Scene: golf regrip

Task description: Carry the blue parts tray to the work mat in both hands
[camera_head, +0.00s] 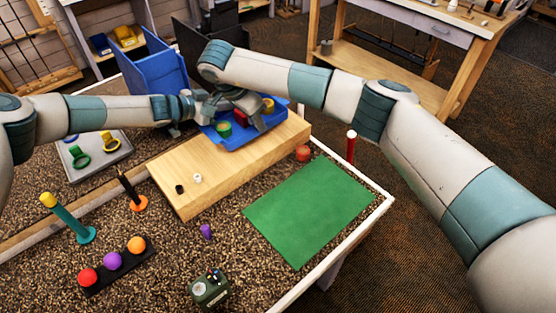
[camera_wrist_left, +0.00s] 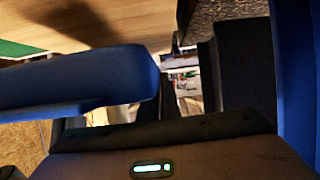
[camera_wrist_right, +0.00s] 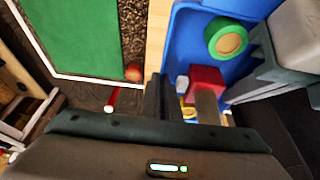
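The blue parts tray (camera_head: 245,141) sits on the far end of the raised wooden board. It holds a green ring (camera_head: 224,129), a red block and a yellow piece. My left gripper (camera_head: 200,108) is at the tray's left end, partly hidden. In the left wrist view a blue wall (camera_wrist_left: 80,78) fills the left side close to the camera. The green work mat (camera_head: 310,210) lies empty at right.
The wooden board (camera_head: 225,165) carries small black and white pieces. A blue bin (camera_head: 155,68) stands behind my left gripper. A grey tray (camera_head: 92,158) with rings lies left.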

